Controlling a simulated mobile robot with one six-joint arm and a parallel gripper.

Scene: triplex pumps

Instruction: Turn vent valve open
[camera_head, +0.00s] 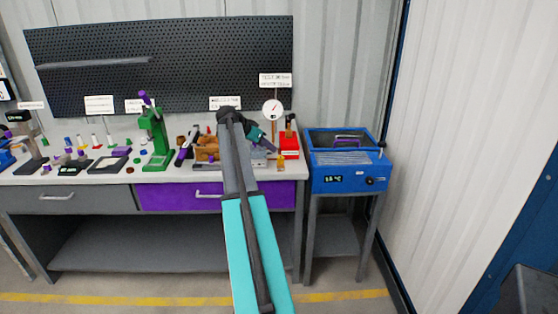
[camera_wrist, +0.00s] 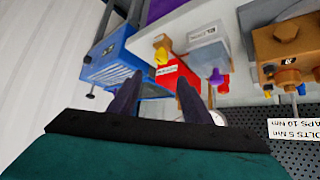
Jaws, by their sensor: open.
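My gripper (camera_head: 271,147) is at the end of the teal and grey arm, over the right end of the workbench. In the wrist view, its two dark purple fingers (camera_wrist: 160,82) are spread apart with nothing held between them. Beyond them is a red box (camera_wrist: 178,74), which in the head view is the red unit (camera_head: 289,147) near a round white gauge (camera_head: 273,110). A grey labelled block (camera_wrist: 208,45) stands beside it, with a small red knob (camera_wrist: 215,76) and a purple one (camera_wrist: 223,88) near it. I cannot tell which part is the vent valve.
A yellow fitting (camera_wrist: 162,55) stands by the red box, near the bench's front edge. A blue bath (camera_head: 349,172) stands right of the bench. An orange-brown pump block (camera_wrist: 287,50) is close by. A green press (camera_head: 156,138) stands farther left.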

